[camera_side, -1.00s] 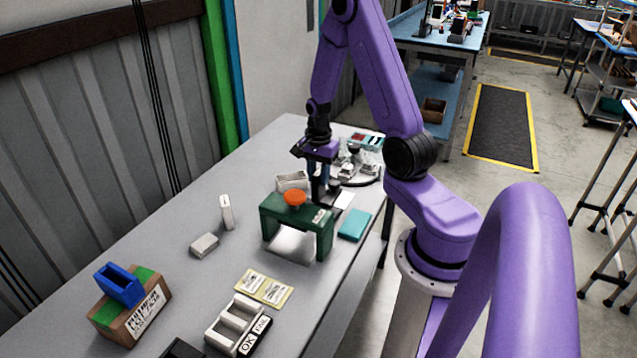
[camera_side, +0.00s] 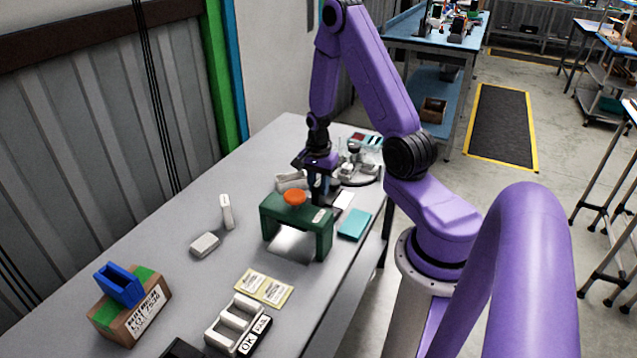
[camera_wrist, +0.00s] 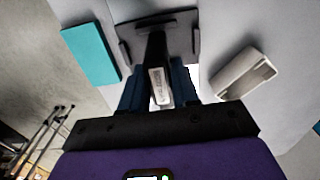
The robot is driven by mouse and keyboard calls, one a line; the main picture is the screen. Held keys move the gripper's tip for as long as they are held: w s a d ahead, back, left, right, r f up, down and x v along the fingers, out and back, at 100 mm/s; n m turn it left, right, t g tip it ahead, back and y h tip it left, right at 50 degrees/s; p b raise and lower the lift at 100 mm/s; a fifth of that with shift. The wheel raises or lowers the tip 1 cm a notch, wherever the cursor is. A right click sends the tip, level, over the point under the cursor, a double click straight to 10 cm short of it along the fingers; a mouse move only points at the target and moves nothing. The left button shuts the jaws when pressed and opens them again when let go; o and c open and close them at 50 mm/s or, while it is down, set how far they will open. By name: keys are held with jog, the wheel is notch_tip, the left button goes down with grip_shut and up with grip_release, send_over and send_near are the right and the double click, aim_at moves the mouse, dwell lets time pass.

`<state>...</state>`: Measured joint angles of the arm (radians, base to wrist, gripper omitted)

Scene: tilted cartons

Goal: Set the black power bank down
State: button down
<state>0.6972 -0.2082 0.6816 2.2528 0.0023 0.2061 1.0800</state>
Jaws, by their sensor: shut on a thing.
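My gripper (camera_wrist: 157,92) is shut on the black power bank (camera_wrist: 156,50), which stands out between the dark blue fingers and carries a white label. In the side view my gripper (camera_side: 319,188) is low over the far part of the grey table, just behind the green stand (camera_side: 323,232). The power bank is mostly hidden there by the stand and the fingers. In the wrist view its far end is close to a grey piece with dark edges (camera_wrist: 183,32). I cannot tell whether they touch.
A pale open holder (camera_side: 290,181) is close to my gripper's left. A round metal fixture (camera_side: 358,170) stands behind. Cartons and labels lie on the near table (camera_side: 185,290).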

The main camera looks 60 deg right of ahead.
jog(key=c, duration=0.8)
grip_release()
jog(key=shift+c, duration=0.2)
notch_tip(320, 180, up, 13)
jog(key=a+r+n, duration=0.2)
jog(key=a+n, duration=0.5)
jog(key=a, duration=0.3)
jog(key=s+a+r+n, duration=0.2)
jog(key=s+a+n, duration=0.1)
jog(key=a+n, duration=0.55)
jog(key=s+a+r+n, duration=0.1)
jog(key=s+a+n, duration=0.3)
jog(key=s+n, duration=0.3)
jog(key=s+a+r+n, duration=0.1)
jog(key=s+a+n, duration=0.3)
jog(key=s+n, duration=0.4)
jog(key=shift+s+a+r, duration=0.4)
jog(key=shift+s, duration=0.2)
